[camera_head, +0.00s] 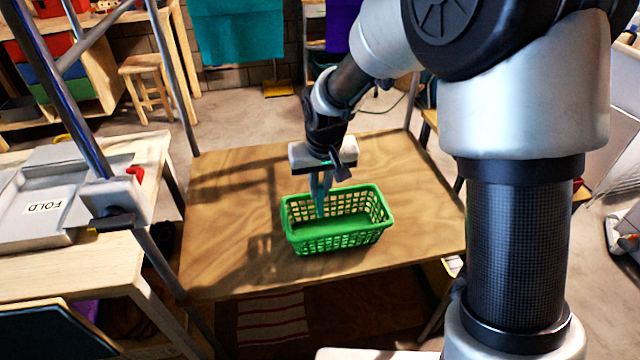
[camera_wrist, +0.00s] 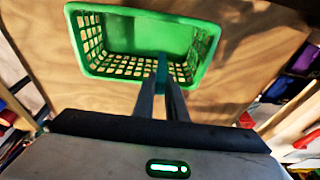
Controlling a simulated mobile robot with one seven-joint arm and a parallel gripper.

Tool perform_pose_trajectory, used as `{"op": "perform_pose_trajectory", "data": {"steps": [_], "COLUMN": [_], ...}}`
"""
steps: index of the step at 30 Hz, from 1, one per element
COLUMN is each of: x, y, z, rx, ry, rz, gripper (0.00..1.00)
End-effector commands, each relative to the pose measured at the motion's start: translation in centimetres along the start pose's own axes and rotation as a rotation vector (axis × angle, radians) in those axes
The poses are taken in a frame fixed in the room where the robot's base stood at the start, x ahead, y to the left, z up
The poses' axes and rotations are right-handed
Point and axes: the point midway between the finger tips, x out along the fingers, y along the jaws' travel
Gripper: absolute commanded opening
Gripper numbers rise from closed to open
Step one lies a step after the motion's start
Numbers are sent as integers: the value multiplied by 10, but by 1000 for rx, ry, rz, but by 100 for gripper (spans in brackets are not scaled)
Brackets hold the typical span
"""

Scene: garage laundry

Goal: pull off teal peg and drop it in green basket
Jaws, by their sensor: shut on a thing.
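The green basket (camera_head: 362,238) stands on the wooden table, its slatted walls upright and its inside empty as far as I see. My gripper (camera_head: 320,198) points down over the left part of the basket, its fingertips at about rim height or just inside; the exact depth is hard to tell. In the wrist view my gripper (camera_wrist: 162,88) is shut on the small teal peg (camera_wrist: 161,70), which shows between the fingertips against the basket (camera_wrist: 205,48). Most of the peg is hidden by the fingers.
The wooden table (camera_head: 230,255) is bare around the basket. A metal pole frame (camera_head: 110,190) stands at the left. A teal cloth (camera_head: 235,35) hangs at the back.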

Motion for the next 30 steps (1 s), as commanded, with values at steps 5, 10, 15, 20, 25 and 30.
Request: {"op": "perform_pose_trajectory", "data": {"steps": [5, 10, 15, 20, 25, 30], "x": [21, 38, 54, 65, 70, 71], "y": [0, 0, 0, 0, 0, 0], "z": [5, 10, 14, 17, 18, 18], "rx": [0, -1, -1, -1, -1, 0], "ry": [0, -1, 0, 0, 0, 0], "rz": [0, 0, 0, 0, 0, 0], "gripper": [0, 0, 0, 0, 0, 0]}}
